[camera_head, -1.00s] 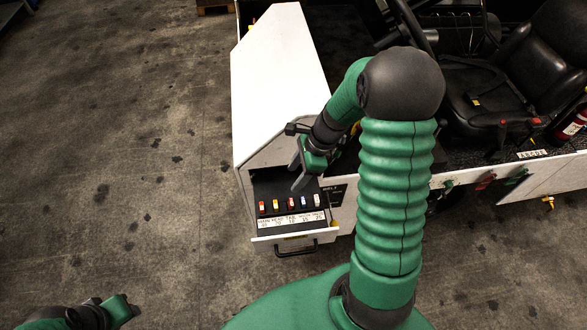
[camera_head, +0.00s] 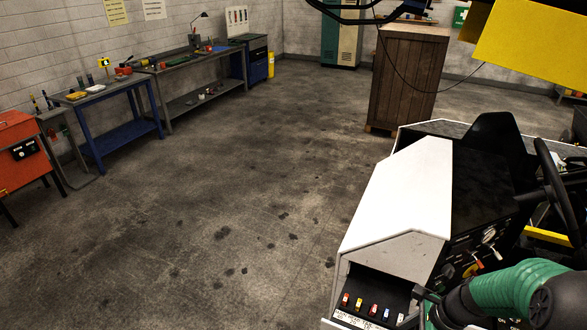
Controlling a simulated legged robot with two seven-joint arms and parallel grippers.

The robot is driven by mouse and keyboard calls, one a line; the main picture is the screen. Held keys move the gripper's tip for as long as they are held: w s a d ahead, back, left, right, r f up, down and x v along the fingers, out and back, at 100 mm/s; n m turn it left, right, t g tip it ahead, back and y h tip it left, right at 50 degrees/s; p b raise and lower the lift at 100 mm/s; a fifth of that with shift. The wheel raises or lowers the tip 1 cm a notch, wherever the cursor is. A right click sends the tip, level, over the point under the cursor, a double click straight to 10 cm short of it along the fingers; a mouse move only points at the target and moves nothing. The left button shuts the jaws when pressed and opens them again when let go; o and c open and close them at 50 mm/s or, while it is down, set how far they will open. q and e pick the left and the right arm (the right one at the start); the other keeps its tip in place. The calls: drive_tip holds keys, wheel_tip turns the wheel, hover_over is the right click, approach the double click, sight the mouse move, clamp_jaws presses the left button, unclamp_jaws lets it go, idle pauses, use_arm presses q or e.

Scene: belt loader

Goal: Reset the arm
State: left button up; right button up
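My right arm comes in at the lower right corner in the head view, with its green sleeve and dark joint. Its gripper (camera_head: 424,300) is small and partly hidden beside the right end of the switch panel; I cannot tell whether its fingers are open or touching anything. The switch panel (camera_head: 350,313) has a row of several coloured rocker switches above a label strip, in a recess of the loader's white console (camera_head: 396,205). My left gripper is out of view.
The loader's steering wheel (camera_head: 562,195) and gauges are at the right. A wooden crate (camera_head: 408,80) stands behind the console. Blue workbenches (camera_head: 118,136) and a red cabinet (camera_head: 20,146) line the left wall. The floor (camera_head: 220,200) between is clear.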

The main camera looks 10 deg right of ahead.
use_arm(q)
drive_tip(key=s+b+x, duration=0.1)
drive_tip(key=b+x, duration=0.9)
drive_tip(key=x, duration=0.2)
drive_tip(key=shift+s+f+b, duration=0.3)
drive_tip(key=shift+b, duration=0.1)
use_arm(e)
drive_tip(key=s+a+f+n+h, duration=0.1)
drive_tip(key=a+f+n, duration=0.3)
drive_tip(key=n, duration=0.7)
drive_tip(key=s+a+f+n+h, duration=0.2)
drive_tip(key=s+a+f+n, duration=0.1)
drive_tip(key=a+n, duration=0.5)
drive_tip(key=f+n, duration=0.1)
drive_tip(key=n, duration=0.2)
drive_tip(key=shift+s+f+h, duration=0.2)
drive_tip(key=shift+s+h, duration=0.05)
drive_tip(key=shift+h, duration=0.05)
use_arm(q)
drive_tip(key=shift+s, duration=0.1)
use_arm(e)
drive_tip(key=shift+s, duration=0.1)
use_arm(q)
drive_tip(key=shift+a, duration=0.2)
use_arm(e)
drive_tip(key=shift+a, duration=0.15)
